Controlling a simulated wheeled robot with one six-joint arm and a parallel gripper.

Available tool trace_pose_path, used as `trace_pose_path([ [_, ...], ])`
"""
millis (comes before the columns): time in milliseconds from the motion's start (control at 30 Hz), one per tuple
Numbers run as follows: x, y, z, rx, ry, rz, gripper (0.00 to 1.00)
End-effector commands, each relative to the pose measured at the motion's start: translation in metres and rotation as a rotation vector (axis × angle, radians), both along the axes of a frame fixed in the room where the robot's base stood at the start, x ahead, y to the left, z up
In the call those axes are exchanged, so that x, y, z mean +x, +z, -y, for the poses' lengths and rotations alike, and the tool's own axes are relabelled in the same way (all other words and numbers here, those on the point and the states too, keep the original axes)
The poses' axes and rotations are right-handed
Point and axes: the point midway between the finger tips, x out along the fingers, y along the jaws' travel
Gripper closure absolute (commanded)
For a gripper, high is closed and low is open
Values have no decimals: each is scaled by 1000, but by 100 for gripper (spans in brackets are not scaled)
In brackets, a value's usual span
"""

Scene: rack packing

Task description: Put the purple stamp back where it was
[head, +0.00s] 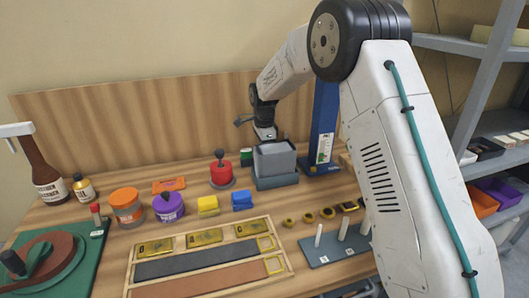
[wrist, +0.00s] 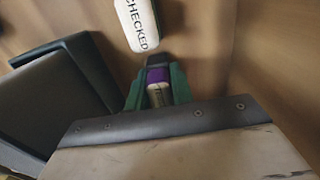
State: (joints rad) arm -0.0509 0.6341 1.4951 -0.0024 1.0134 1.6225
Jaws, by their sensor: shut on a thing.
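My gripper (head: 265,136) is over the back of the table, just above the grey box (head: 275,160). In the wrist view my gripper (wrist: 157,88) shows dark green sides closed around a small piece with a purple band, the purple stamp (wrist: 158,75). The stamp's lower part and the exact grip are partly hidden. A white label reading CHECKED (wrist: 138,22) lies just beyond the fingertips in the wrist view. In the head view the stamp is too small or hidden to make out.
The grey box is close to the left of my gripper in the wrist view (wrist: 45,105). A blue post (head: 324,120) stands right of it.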

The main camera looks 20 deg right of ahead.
Motion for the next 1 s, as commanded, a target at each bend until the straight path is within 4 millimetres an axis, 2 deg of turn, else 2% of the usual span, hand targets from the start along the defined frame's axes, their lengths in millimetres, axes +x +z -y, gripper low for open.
trace_pose_path([
  [233,0,-2,0,0,0,1,92],
  [267,0,-2,1,0,-1,1,74],
  [333,0,-1,1,0,-1,1,55],
  [600,0,-1,1,0,-1,1,55],
  [733,1,7,1,0,-1,3,55],
  [867,1,29,0,0,-1,6,55],
  [1000,1,60,0,0,-1,6,55],
])
